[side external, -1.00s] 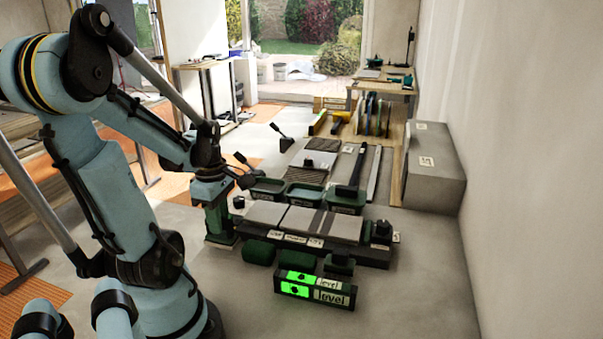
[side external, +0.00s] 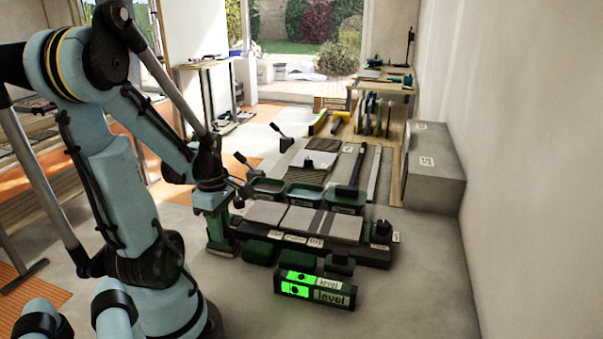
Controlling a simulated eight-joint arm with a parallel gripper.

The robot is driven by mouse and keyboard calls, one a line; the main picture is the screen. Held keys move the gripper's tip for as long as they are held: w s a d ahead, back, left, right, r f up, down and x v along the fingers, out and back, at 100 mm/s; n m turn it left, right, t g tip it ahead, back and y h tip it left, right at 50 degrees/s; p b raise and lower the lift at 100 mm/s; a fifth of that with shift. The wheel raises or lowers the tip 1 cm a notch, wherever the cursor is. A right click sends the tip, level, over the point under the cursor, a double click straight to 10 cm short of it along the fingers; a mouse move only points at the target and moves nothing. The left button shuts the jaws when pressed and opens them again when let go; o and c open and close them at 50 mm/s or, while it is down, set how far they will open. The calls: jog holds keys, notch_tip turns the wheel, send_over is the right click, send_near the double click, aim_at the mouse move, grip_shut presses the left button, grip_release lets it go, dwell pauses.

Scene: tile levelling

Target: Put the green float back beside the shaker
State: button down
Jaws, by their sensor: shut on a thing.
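My gripper (side external: 217,214) is at the left end of the dark board, pointing down. It is shut on a green block-like thing (side external: 221,236), which I take to be the green float. The thing is upright and low, close to the board's left end; I cannot tell whether it touches the floor or board. The fingertips are small and partly hidden against it. I cannot pick out the shaker with certainty; a dark knobbed device (side external: 381,231) stands at the board's right end.
The long dark board (side external: 370,255) carries grey tiles (side external: 300,220). Several green trays (side external: 268,187) stand behind it. Dark green blocks (side external: 258,252) and a level with lit green panels (side external: 316,290) lie in front. Clear floor (side external: 420,300) lies at right.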

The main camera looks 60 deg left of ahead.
jog(key=shift+f, duration=0.3)
jog(key=c, duration=0.6)
grip_release()
jog(key=shift+r, duration=0.1)
jog(key=shift+r, duration=3.95)
